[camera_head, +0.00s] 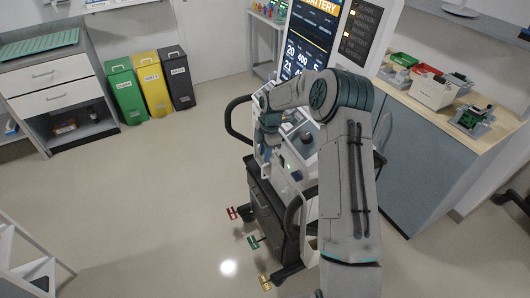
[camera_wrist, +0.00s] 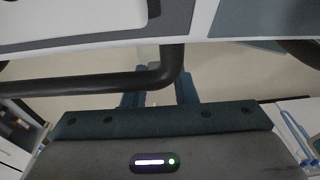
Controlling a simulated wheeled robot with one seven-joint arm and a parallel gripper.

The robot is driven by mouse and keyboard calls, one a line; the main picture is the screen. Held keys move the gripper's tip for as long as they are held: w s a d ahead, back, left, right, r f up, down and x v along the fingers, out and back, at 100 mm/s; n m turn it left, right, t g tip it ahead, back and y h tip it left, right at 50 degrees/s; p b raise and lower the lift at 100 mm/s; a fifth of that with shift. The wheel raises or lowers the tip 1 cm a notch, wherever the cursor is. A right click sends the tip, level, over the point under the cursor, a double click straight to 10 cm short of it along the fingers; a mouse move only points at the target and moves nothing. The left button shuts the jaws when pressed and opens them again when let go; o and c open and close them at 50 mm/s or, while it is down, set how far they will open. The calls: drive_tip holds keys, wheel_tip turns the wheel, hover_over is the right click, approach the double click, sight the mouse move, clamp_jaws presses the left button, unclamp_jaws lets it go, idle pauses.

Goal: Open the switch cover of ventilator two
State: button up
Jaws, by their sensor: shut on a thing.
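The ventilator (camera_head: 262,190) stands mid-right in the head view, a white and dark cart with a lit screen (camera_head: 308,38) on top. Its number does not show. My gripper (camera_head: 268,138) is at the ventilator's upper left side. In the wrist view my gripper (camera_wrist: 160,98) reaches away from the camera, its two teal fingers partly behind a black handle bar (camera_wrist: 90,86). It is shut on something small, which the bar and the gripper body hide. I cannot make out the switch cover in either view.
Red, green and yellow tags (camera_head: 253,242) sit by the cart's foot. A bench (camera_head: 480,125) with bins stands at right. Green, yellow and black bins (camera_head: 150,84) and a drawer cabinet (camera_head: 55,85) stand at left. The floor between is clear.

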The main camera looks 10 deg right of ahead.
drive_tip(key=o, duration=1)
drive_tip(key=shift+f, duration=0.1)
wheel_tip(320, 180, up, 14)
drive_tip(key=d+b, duration=0.1)
drive_tip(key=b, duration=0.1)
drive_tip(key=shift+w+d+b, duration=0.3)
drive_tip(key=shift+d+b, duration=0.1)
drive_tip(key=shift+f, duration=0.1)
